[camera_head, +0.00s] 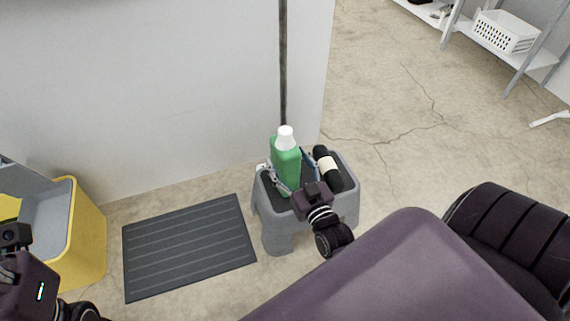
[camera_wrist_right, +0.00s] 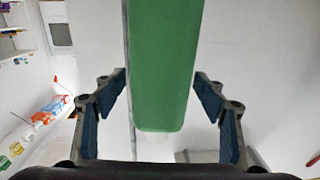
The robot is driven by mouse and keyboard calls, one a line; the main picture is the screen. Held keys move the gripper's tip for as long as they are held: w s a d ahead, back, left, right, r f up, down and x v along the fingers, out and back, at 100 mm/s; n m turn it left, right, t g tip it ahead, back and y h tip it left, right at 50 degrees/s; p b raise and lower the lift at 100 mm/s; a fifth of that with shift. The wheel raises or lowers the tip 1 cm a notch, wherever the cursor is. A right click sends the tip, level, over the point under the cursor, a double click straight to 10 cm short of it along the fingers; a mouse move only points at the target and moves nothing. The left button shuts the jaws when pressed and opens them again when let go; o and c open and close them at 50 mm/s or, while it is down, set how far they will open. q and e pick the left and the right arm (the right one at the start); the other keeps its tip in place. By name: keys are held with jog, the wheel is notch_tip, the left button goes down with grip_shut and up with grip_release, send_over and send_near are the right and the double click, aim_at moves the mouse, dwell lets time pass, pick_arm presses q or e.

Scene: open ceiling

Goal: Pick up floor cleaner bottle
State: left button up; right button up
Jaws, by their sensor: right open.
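The floor cleaner bottle (camera_head: 287,158) is green with a white cap. It stands upright on the grey step stool (camera_head: 270,228) in the head view. In the right wrist view, the green bottle body (camera_wrist_right: 163,65) fills the upper middle. My right gripper (camera_head: 284,163) is open at the bottle, with one finger on each side of it. In the right wrist view, gaps show between the bottle and both blue-padded fingers of the right gripper (camera_wrist_right: 160,82). Part of my left arm shows at the lower left of the head view, but its gripper fingers do not show.
A dark bottle with a pale label (camera_head: 327,168) lies on the stool, right of the green bottle. A dark pole (camera_head: 283,65) rises behind it against the wall. A grey mat (camera_head: 188,247) and a yellow bin (camera_head: 88,240) are at left. Open floor lies right of the stool.

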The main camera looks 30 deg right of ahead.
jog(key=shift+w+d, duration=0.2)
jog(key=shift+w, duration=0.7)
jog(key=shift+c, duration=0.2)
grip_shut()
jog(key=shift+r, duration=0.25)
